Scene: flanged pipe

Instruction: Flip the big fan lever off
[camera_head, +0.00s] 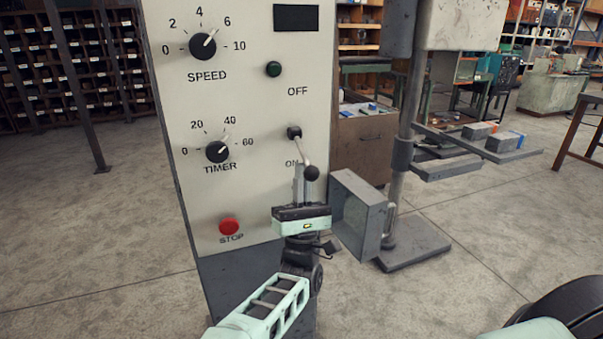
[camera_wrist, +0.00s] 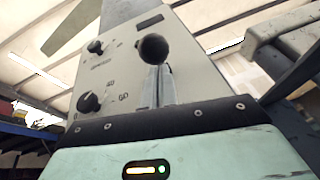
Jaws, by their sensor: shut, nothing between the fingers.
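The lever (camera_head: 306,160) on the grey control panel (camera_head: 255,100) has a dark round knob and hangs down toward the ON label, with OFF above it. In the wrist view its knob (camera_wrist: 153,47) shows large, just beyond my fingers. My gripper (camera_head: 303,170) is shut and empty, pointing up, with its fingertips close below or beside the knob. I cannot tell whether they touch it. In the wrist view the gripper fingers (camera_wrist: 160,72) stand together beneath the knob.
The panel also carries a SPEED dial (camera_head: 203,46), a TIMER dial (camera_head: 217,152), a green button (camera_head: 273,69) and a red STOP button (camera_head: 229,227). A grey open box (camera_head: 360,212) sticks out right of my gripper, beside a post with a base plate (camera_head: 412,252).

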